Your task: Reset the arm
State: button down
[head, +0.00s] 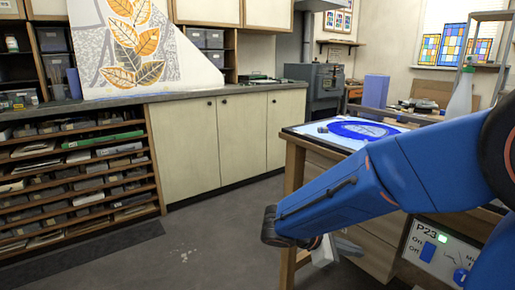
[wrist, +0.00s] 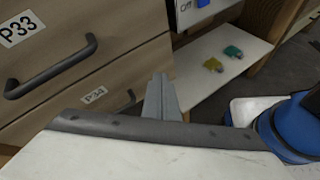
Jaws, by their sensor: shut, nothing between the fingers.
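My blue arm (head: 340,205) reaches from the right to the left in the head view, in front of the bench. My gripper (head: 343,246) shows small and partly hidden under the arm's end, beside the bench's drawers. In the wrist view my gripper's fingers (wrist: 161,97) are together, with nothing between them. They are in front of the drawer fronts, close to the drawer labelled P34 (wrist: 98,96).
A drawer labelled P33 (wrist: 65,50) has a dark handle (wrist: 60,68). A low white shelf (wrist: 195,88) holds a yellow piece (wrist: 213,65) and a teal piece (wrist: 233,52). The bench top carries a blue oval pattern (head: 362,129). Floor (head: 205,235) is clear to the left.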

jog(key=s+d+m+g+y, duration=0.2)
jog(key=s+d+m+y, duration=0.4)
jog(key=s, duration=0.4)
jog(key=s+a+r+m+t+y, duration=0.3)
jog(key=s+m+y, duration=0.3)
jog(key=m, duration=0.3)
jog(key=shift+s+a+r+m+t, duration=0.3)
jog(key=shift+s+a+m+t, duration=0.15)
jog(key=shift+s+t, duration=0.4)
